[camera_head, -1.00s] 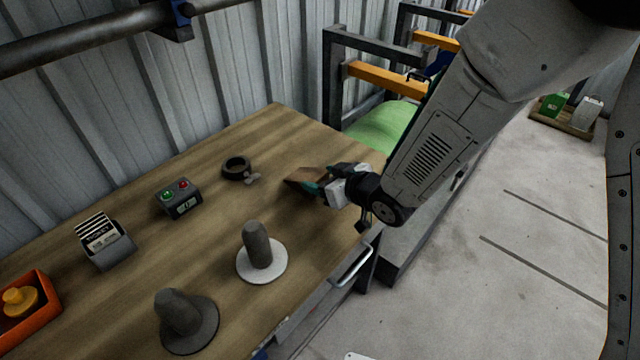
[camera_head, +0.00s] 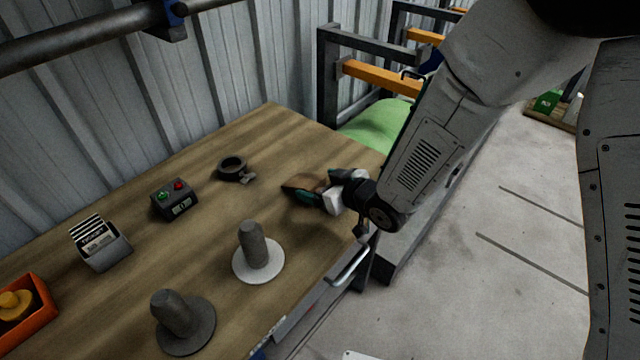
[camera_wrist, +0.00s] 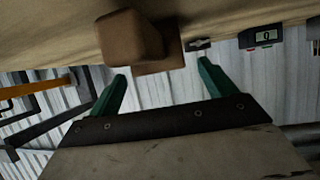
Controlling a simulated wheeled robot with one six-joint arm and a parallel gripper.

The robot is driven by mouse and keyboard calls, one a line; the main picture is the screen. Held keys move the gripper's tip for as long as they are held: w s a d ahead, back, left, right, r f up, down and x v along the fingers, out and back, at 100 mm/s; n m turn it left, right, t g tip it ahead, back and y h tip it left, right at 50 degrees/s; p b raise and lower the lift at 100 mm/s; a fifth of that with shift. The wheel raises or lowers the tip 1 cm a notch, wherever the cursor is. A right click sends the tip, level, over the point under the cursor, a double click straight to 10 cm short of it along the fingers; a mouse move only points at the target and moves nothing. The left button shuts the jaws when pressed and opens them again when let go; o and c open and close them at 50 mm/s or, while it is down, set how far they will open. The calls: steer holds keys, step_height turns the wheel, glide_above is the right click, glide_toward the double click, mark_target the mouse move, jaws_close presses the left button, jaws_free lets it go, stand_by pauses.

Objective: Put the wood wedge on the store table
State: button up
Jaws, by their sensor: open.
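The wood wedge (camera_head: 299,181) is a brown block at the right part of the wooden table (camera_head: 215,150). It appears to rest on the tabletop. My gripper (camera_head: 315,185) is low over the table, just right of the wedge, with its teal fingers apart. In the wrist view the wedge (camera_wrist: 128,38) is close ahead of the fingertips, nearer the left finger. The green fingers of my gripper (camera_wrist: 162,70) are spread, with nothing clamped between them. Exact contact with the wedge cannot be told.
A dark ring clamp (camera_head: 233,169), a button box (camera_head: 175,199), a card holder (camera_head: 100,243) and an orange bin (camera_head: 22,310) stand to the left. Two grey pegs on discs, one light-based (camera_head: 254,250) and one dark-based (camera_head: 180,318), stand near the front edge. A green sack (camera_head: 375,128) lies behind.

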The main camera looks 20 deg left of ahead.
steer(key=v, duration=1.1)
steer(key=shift+s+d, duration=0.2)
steer(key=shift+r, duration=0.1)
steer(key=w+d+r+m+h, duration=0.1)
steer(key=d+r+m+h, duration=0.15)
steer(key=d, duration=0.55)
steer(key=w+d+r+m+t+h, duration=0.15)
steer(key=d+r+h, duration=0.25)
steer(key=d, duration=0.4)
steer(key=d+r+m+h, duration=0.3)
steer(key=d+r, duration=0.1)
steer(key=d, duration=0.3)
steer(key=s+d+r+m+g+h, duration=0.1)
steer(key=s+d+r+m+g, duration=0.1)
steer(key=s, duration=0.8)
steer(key=s+d+r+m+g, duration=0.3)
steer(key=s+d, duration=0.5)
steer(key=s, duration=0.3)
step_height(320, 180, up, 3)
steer(key=shift+d+f+g+h, duration=0.1)
steer(key=shift+d+g+h, duration=0.2)
steer(key=shift+g, duration=0.45)
